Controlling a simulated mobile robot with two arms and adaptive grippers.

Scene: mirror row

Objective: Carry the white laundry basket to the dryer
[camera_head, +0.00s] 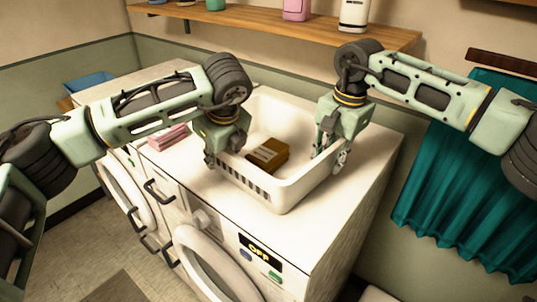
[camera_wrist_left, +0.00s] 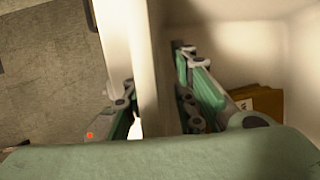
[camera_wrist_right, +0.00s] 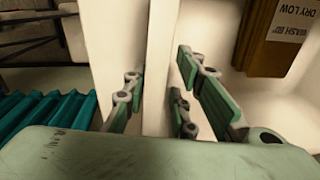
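The white laundry basket (camera_head: 288,192) sits upright on top of the front white machine (camera_head: 330,215), which has an "OFF" display. A brown labelled box (camera_head: 267,155) lies inside; it also shows in the right wrist view (camera_wrist_right: 275,38). My left gripper (camera_head: 222,155) straddles the basket's left wall, with the wall between its fingers in the left wrist view (camera_wrist_left: 155,95). My right gripper (camera_head: 331,152) straddles the right wall likewise, as the right wrist view (camera_wrist_right: 160,95) shows. The fingertips are partly hidden by the walls.
Another white machine (camera_head: 125,185) stands to the left. Folded pink cloth (camera_head: 168,137) lies beside the basket. A blue container (camera_head: 90,82) is at the far left. A wooden shelf (camera_head: 385,36) with bottles hangs behind, and a teal curtain (camera_head: 440,190) hangs on the right. The floor at front left is clear.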

